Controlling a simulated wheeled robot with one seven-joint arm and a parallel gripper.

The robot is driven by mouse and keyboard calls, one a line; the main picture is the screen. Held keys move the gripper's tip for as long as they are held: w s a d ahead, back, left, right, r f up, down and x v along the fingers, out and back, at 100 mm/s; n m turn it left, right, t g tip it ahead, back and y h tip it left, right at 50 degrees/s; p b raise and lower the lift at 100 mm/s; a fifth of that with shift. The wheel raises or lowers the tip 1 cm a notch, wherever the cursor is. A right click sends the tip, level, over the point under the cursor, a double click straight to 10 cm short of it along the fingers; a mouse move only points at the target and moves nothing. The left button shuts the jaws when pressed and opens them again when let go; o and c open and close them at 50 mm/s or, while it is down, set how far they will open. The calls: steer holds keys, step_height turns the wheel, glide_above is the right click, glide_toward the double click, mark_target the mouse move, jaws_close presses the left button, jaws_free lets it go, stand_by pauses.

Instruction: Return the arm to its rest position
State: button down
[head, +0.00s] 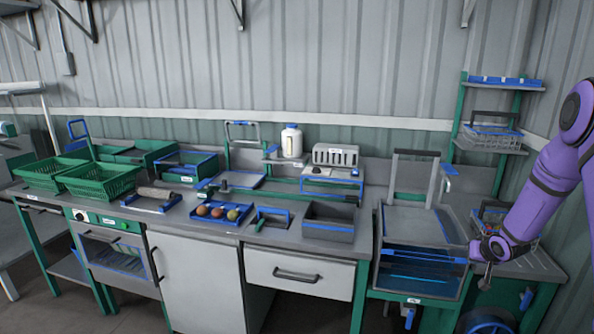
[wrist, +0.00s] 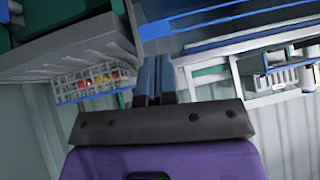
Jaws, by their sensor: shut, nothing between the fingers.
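My purple arm reaches down from the right edge of the head view, its lower end in front of the right-hand bench by the glass-sided tank (head: 420,262). In the wrist view my gripper (wrist: 153,78) shows as two dark blue-grey fingers close together, with nothing held between them. In the head view only a small grey part shows at the arm's end, and the fingers are hard to make out.
A wire basket (wrist: 92,84) with coloured items shows left of the fingers in the wrist view. A green-framed shelf (head: 499,83) stands behind the arm. The long bench holds green crates (head: 98,181), a tray with round fruit (head: 220,226) and a grey bin (head: 329,233).

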steer(key=s+a+r+g+h, duration=0.1)
steer(key=s+a+r, duration=0.3)
steer(key=r, duration=0.6)
steer(key=s+a+r, duration=0.4)
steer(key=a+r, duration=0.1)
steer(key=r, duration=0.4)
steer(key=s+a+r+g+h, duration=0.1)
steer(key=s+a+r, duration=0.3)
steer(key=r, duration=0.6)
steer(key=s+a+r+n+y, duration=0.1)
steer(key=s+a, duration=0.3)
steer(key=s, duration=0.6)
steer(key=s+a+r+n+y, duration=0.1)
steer(key=s+a+r, duration=0.3)
steer(key=s, duration=0.6)
steer(key=s+a+r+n+g, duration=0.1)
steer(key=s+a+r, duration=0.2)
steer(key=s+a, duration=0.3)
steer(key=s, duration=0.4)
steer(key=shift+a+y, duration=0.25)
steer(key=shift+y, duration=0.15)
